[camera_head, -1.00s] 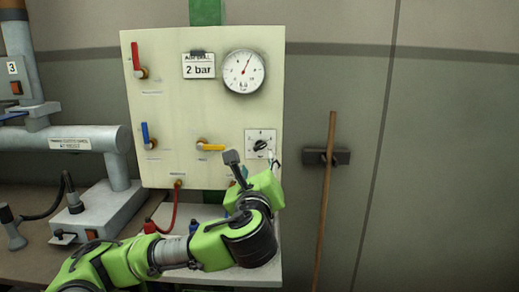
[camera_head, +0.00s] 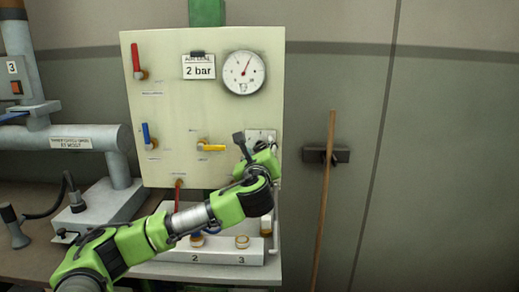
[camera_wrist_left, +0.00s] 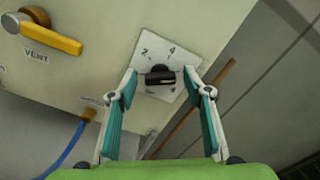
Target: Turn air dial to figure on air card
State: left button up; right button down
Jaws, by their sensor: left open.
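The air card (camera_head: 199,67) hangs at the top of the cream panel and reads "2 bar". The air dial is a black knob (camera_wrist_left: 160,77) on a white square plate (camera_wrist_left: 170,56) with figures, 2 and 4 among them, seen in the left wrist view. In the head view my left arm hides the knob and most of the plate. My left gripper (camera_wrist_left: 162,84) is open, its teal fingers on either side of the knob; I cannot tell whether they touch it. A round gauge (camera_head: 244,72) is beside the card. My right gripper is out of view.
The panel (camera_head: 165,105) also carries a red lever (camera_head: 136,60), a blue lever (camera_head: 146,134) and a yellow vent lever (camera_wrist_left: 45,36). A wooden stick (camera_head: 325,200) leans at the right. Grey machinery (camera_head: 90,140) stands at the left.

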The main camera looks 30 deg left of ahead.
pick_arm(q)
jog(key=c, duration=1.1)
jog(key=shift+n, duration=0.3)
jog(key=n+b, duration=0.1)
jog(key=n, duration=0.3)
jog(key=shift+f, duration=0.1)
jog(key=n+b, duration=0.1)
jog(key=n, duration=0.5)
jog(key=shift+n, duration=0.4)
jog(key=n+b, duration=0.1)
jog(key=n, duration=0.5)
jog(key=shift+f, duration=0.1)
jog(key=n, duration=0.6)
jog(key=shift+n, duration=0.4)
